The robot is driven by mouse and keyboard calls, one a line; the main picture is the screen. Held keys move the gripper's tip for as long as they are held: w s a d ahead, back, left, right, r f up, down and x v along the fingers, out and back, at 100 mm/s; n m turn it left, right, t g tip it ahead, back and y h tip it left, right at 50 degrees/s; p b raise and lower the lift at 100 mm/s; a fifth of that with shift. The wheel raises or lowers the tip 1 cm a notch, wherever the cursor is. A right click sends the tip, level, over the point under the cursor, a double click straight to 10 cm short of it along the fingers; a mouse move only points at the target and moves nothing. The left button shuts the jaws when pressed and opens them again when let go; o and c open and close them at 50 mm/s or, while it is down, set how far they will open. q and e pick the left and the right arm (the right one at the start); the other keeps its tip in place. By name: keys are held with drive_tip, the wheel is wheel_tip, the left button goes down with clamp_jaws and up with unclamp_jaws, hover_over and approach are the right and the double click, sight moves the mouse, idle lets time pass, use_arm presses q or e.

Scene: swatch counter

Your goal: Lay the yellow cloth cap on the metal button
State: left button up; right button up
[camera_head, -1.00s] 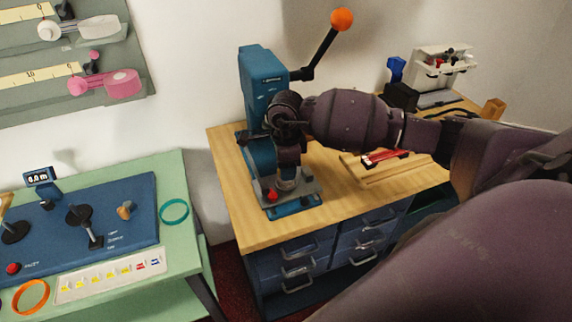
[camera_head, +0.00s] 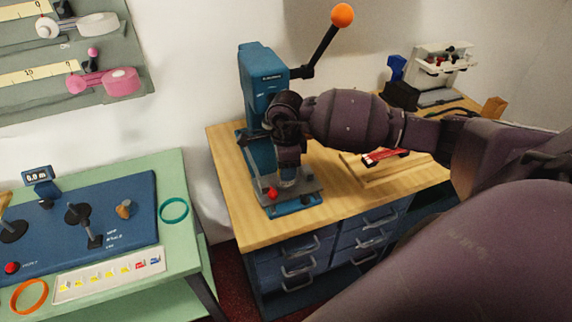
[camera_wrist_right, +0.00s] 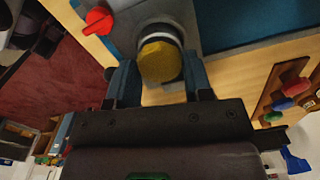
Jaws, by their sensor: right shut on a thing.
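My right gripper (camera_head: 288,168) is at the blue press, low over its grey base plate. In the right wrist view the right gripper (camera_wrist_right: 160,75) has its two fingers on either side of the yellow cloth cap (camera_wrist_right: 160,62) and is shut on it. The cap sits over a round metal piece (camera_wrist_right: 158,33) on the plate, which seems to be the button's place. The metal button itself cannot be made out under the cap, and I cannot tell whether the cap touches it. My left gripper is not in view.
The blue press (camera_head: 262,75) has a lever with an orange ball (camera_head: 342,16) up at the right. A red knob (camera_head: 272,194) is on its base. A wooden tray (camera_head: 385,172) with red pieces lies to the right. A green table (camera_head: 185,250) stands left.

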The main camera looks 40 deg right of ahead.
drive_tip(key=shift+f, duration=0.25)
drive_tip(key=o, duration=0.7)
drive_tip(key=shift+r, duration=0.1)
wheel_tip(320, 180, up, 11)
drive_tip(key=shift+f+b, duration=0.2)
drive_tip(key=shift+b, duration=0.1)
idle(0.7)
